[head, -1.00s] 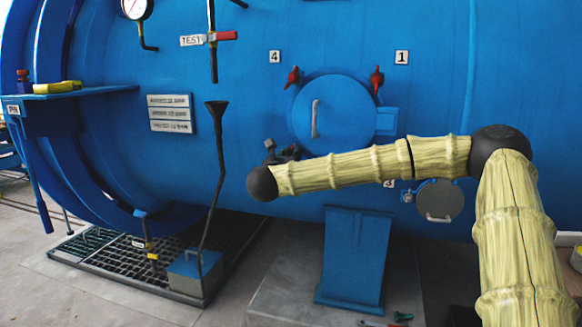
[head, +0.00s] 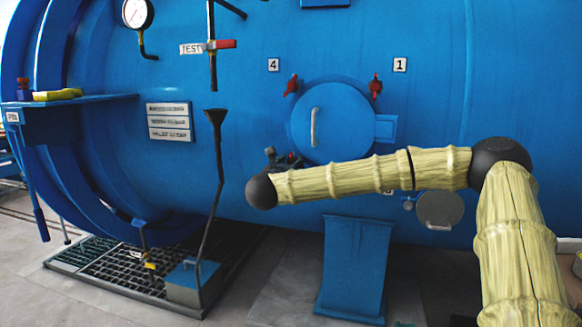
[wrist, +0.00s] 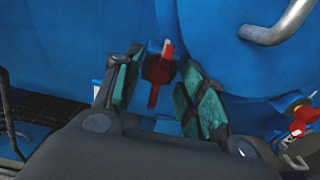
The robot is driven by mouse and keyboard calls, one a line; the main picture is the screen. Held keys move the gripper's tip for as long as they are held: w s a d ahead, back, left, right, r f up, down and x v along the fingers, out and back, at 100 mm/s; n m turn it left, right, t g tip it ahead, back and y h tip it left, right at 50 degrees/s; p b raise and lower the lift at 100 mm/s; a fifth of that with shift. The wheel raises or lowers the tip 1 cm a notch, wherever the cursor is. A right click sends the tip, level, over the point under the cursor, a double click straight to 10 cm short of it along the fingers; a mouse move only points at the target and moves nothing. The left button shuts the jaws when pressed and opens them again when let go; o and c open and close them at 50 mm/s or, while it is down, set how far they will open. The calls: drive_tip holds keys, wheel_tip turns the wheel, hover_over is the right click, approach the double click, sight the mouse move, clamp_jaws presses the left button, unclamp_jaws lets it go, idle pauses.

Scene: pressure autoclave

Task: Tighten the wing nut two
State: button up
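In the wrist view a red wing nut (wrist: 157,74) on a blue mount stands upright between my gripper's two green-padded fingers. My gripper (wrist: 162,88) is open, with a finger on each side of the nut; gaps show beside it. In the head view my gripper (head: 284,160) is at the lower left of the round blue hatch (head: 335,120), partly hidden by my arm. A speck of red shows there. Red wing nuts stand at the hatch's upper left (head: 292,85), by label 4, and upper right (head: 375,86), by label 1. I cannot read the held area's number.
Another red wing nut (wrist: 303,121) shows at the right of the wrist view. The hatch's grey handle (head: 313,127) is close to my gripper. A black funnel pipe (head: 217,160) stands to the left. A blue support (head: 354,270) is below my arm.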

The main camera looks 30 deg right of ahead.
drive_tip(key=shift+a, duration=0.1)
drive_tip(key=v, duration=1.1)
drive_tip(key=shift+s+a, duration=0.25)
drive_tip(key=shift+s, duration=0.1)
drive_tip(key=shift+f, duration=0.1)
